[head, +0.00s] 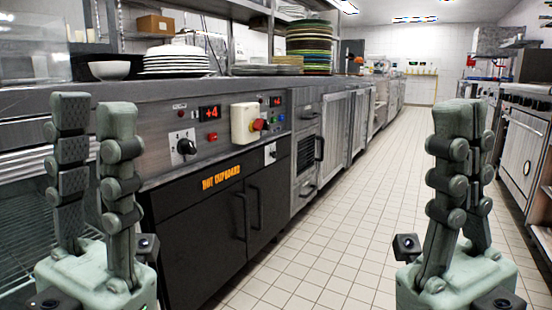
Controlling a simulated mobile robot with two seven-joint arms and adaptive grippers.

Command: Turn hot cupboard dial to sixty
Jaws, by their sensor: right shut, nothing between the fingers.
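The hot cupboard (195,225) stands left of centre, with dark double doors and an orange "HOT CUPBOARD" label (221,178). On its steel panel above the doors is a black dial (185,147) on a white plate. The plate's marks and the dial's setting are too small to read. A smaller dark knob (270,153) on a white plate sits further right. My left gripper (94,104) is open and empty, upright in front of the counter, left of the dial. My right gripper (457,108) is shut and empty, upright over the aisle, far from the dial.
A red display (209,112) reads "+4" above the dial. A cream box with a red button (259,124) juts out to its right. Stacked plates (175,60) and a bowl (109,70) stand on the counter. The tiled aisle (350,215) is clear; ovens (522,150) line the right.

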